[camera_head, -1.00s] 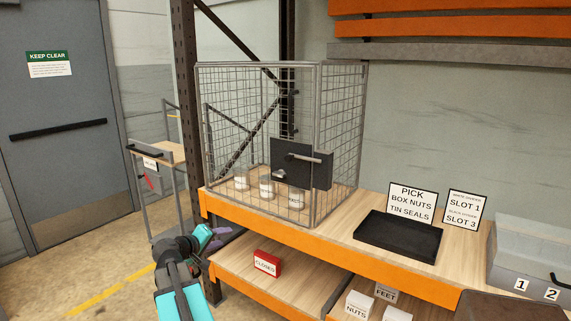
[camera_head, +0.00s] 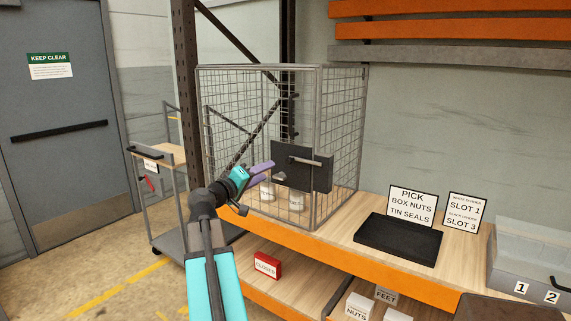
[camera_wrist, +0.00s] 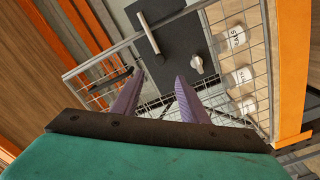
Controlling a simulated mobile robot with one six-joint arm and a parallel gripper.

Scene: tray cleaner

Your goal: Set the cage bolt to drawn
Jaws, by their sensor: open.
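The wire cage (camera_head: 341,130) stands on the shelf, with a dark lock plate (camera_head: 316,176) on its front. A bolt with a long grey bar handle (camera_head: 305,159) lies across the plate; the bar also shows in the wrist view (camera_wrist: 149,33). A small grey knob (camera_head: 281,176) sits lower on the plate, and in the wrist view (camera_wrist: 197,66) it is just beyond the fingers. My gripper (camera_head: 268,171) is open and empty, in front of the cage at the plate's left side. In the wrist view its two purple fingers (camera_wrist: 160,92) are spread apart, pointing at the plate.
White labelled tins (camera_wrist: 238,76) stand inside the cage. A black tray (camera_head: 399,239) and sign cards (camera_head: 412,205) are on the shelf to the right. A red CLOSED sign (camera_head: 267,265) is on the lower shelf. A cart (camera_head: 160,160) stands at the left.

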